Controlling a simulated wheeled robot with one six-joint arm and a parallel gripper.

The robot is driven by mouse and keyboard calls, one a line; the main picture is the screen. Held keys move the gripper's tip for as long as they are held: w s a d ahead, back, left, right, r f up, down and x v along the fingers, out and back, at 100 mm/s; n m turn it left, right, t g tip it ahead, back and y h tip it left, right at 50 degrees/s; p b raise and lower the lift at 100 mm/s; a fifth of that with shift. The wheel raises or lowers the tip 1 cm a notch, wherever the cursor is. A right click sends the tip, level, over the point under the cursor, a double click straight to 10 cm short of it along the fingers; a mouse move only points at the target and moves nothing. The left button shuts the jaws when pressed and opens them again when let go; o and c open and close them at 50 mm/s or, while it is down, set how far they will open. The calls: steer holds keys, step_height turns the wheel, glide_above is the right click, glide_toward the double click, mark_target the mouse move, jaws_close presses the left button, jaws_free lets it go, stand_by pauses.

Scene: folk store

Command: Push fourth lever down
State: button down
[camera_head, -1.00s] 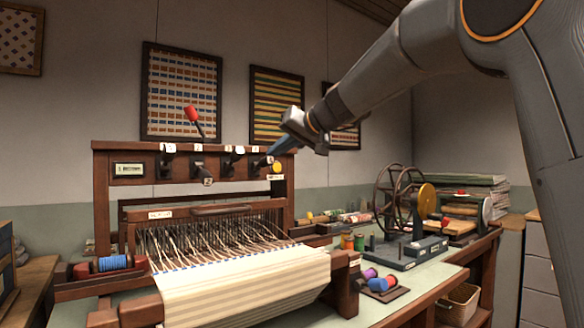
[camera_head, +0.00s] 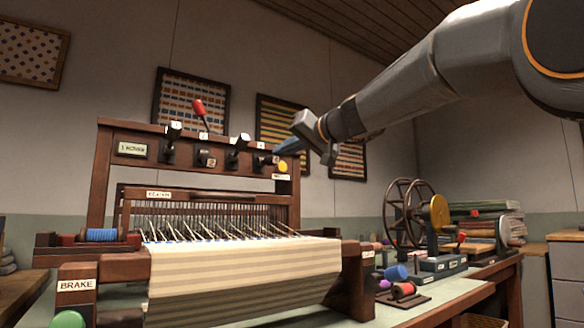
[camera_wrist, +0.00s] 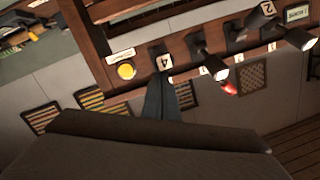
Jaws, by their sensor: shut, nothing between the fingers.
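The loom's dark wooden lever beam (camera_head: 140,132) carries a row of black levers. The first lever (camera_head: 173,132) and third lever (camera_head: 240,141) stick out and upward; the second lever (camera_head: 208,160) hangs lower. The fourth lever's mount (camera_head: 264,160) is at the right end of the row, and its number 4 label (camera_wrist: 164,62) shows in the wrist view. Its handle is hard to make out near my fingers. My gripper (camera_head: 279,151) is shut and empty, its blue-grey fingers right at this mount. They also show in the wrist view (camera_wrist: 161,82); contact cannot be told.
A yellow button (camera_head: 283,166) sits just right of the fourth mount. A red-knobbed lever (camera_head: 199,107) rises above the beam. Striped cloth (camera_head: 240,275) spreads below. A spinning wheel (camera_head: 405,210) and spools stand right. The air above the beam is free.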

step_height(320, 180, down, 2)
steer(key=t+y+b, duration=0.1)
steer(key=b, duration=0.8)
steer(key=shift+d+f, duration=0.15)
steer(key=shift+f+b, duration=0.1)
steer(key=shift+b, duration=0.55)
steer(key=f+b, duration=0.1)
steer(key=b, duration=0.2)
steer(key=shift+w+f+b, duration=0.1)
steer(key=shift+f+b, duration=0.55)
steer(key=shift+b, duration=0.1)
steer(key=d+r+p, duration=0.2)
steer(key=d+r, duration=0.1)
steer(key=r, duration=0.1)
steer(key=s+d+f, duration=0.2)
steer(key=s+d, duration=0.4)
steer(key=s, duration=0.1)
steer(key=shift+s+f, duration=0.35)
steer(key=shift+f, duration=0.05)
